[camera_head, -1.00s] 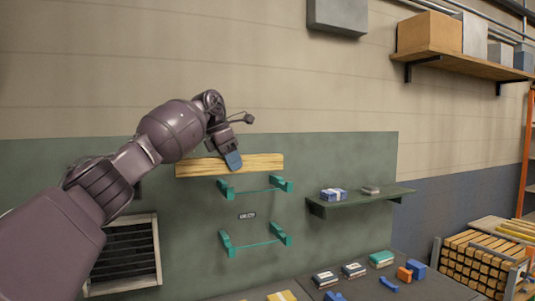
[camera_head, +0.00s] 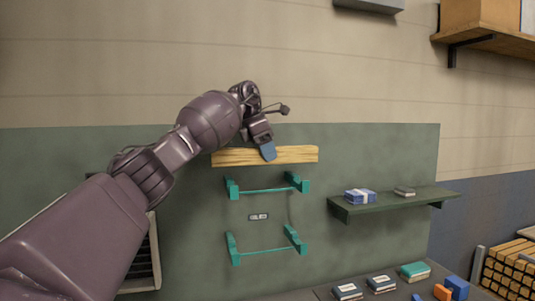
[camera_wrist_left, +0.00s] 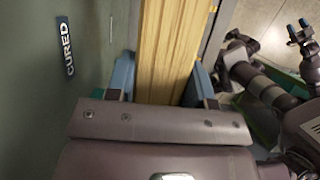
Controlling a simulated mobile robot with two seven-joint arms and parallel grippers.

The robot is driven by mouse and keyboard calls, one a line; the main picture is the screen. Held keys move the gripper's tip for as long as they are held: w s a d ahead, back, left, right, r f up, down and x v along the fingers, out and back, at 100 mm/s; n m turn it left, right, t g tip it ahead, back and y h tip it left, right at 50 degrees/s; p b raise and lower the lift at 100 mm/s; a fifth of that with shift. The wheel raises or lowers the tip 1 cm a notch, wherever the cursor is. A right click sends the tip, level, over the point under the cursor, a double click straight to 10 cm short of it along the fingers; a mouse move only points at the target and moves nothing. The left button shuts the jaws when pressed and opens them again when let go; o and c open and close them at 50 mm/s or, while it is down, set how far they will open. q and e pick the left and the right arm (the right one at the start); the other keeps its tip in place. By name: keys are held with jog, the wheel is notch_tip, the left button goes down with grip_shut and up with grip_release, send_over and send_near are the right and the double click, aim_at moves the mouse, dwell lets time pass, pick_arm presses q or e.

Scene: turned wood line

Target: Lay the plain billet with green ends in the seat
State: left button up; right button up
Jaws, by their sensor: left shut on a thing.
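My left gripper (camera_head: 268,151) is shut on a plain pale wooden billet (camera_head: 295,154), held roughly level. In the left wrist view the billet (camera_wrist_left: 168,50) runs between the two blue fingers (camera_wrist_left: 160,85). No green ends show on it in either view. The billet is just above the upper pair of teal brackets (camera_head: 304,184) on the green wall panel, with a small gap in the picture. A second teal pair (camera_head: 233,250) is below, and both pairs look empty. My right gripper (camera_wrist_left: 298,29) shows small in the left wrist view, its blue fingers apart.
A label (camera_head: 258,217) sits between the bracket pairs; a "CURED" label (camera_wrist_left: 65,46) shows in the wrist view. A green shelf (camera_head: 390,203) with a blue box (camera_head: 360,196) juts out at right. Small boxes (camera_head: 415,271) stand on the bench below. Stacked timber (camera_head: 508,272) is at far right.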

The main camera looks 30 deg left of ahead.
pick_arm(q)
jog(key=shift+w+f+b, duration=0.15)
jog(key=shift+f+b, duration=0.55)
jog(key=shift+f, duration=0.15)
jog(key=shift+f+b, duration=0.3)
jog(key=shift+b, duration=0.2)
jog(key=shift+f+b, duration=0.45)
jog(key=shift+b, duration=0.05)
jog(key=shift+f, duration=0.25)
jog(key=shift+f+b, duration=0.35)
jog(key=shift+f, duration=0.55)
